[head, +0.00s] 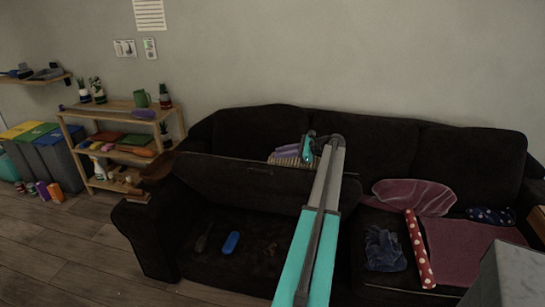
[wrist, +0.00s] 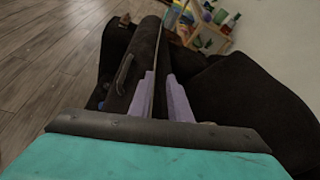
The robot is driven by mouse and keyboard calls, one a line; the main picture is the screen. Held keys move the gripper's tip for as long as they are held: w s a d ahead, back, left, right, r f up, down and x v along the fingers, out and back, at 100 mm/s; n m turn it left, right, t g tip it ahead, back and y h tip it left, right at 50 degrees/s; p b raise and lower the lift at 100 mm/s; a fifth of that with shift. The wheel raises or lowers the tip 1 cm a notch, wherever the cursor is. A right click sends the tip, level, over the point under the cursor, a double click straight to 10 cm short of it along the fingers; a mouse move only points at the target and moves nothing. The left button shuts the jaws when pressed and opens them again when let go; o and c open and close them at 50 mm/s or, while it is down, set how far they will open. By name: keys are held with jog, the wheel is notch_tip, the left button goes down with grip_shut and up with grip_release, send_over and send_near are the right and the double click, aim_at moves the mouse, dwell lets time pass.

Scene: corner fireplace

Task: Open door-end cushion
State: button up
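The dark seat cushion (head: 245,182) at the sofa's left end is tilted up on edge, with its underside facing the head camera. The seat space (head: 215,260) below it is exposed. My gripper (head: 283,153) is at the cushion's raised upper edge, pointing left along it. In the wrist view my gripper's two purple fingers (wrist: 161,95) lie on either side of the thin edge of the cushion (wrist: 142,65), close against it. A dark handle-like strip (wrist: 125,75) shows on the cushion's face.
A blue object (head: 231,242) and a dark object (head: 203,238) lie in the exposed space. On the right seats are a red dotted roll (head: 419,250), dark blue cloth (head: 384,248) and pink cloth (head: 415,195).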

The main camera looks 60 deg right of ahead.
jog(key=shift+v, duration=2.1)
